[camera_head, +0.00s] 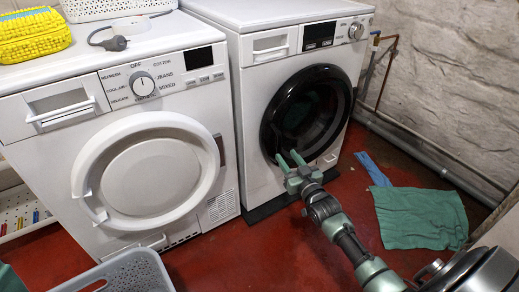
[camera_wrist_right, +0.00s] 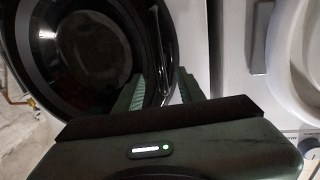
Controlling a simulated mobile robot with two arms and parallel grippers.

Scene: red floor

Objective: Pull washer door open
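The washer (camera_head: 258,80) is the right-hand white machine, and its round black-rimmed washer door (camera_head: 305,112) looks closed. The door also shows in the right wrist view (camera_wrist_right: 85,55). My right gripper (camera_head: 289,158) is at the door's lower left edge, its two green fingers parted. In the right wrist view my right gripper (camera_wrist_right: 160,85) has one finger over the dark door and the other near the white front, with the door's rim running between them. I cannot tell whether either finger touches the rim. My left gripper does not show.
A second white machine (camera_head: 148,175) with a white round door stands at left. A grey basket (camera_head: 125,272) is at the bottom left. A green cloth (camera_head: 418,217) lies on the red floor at right. Pipes (camera_head: 430,160) run along the wall.

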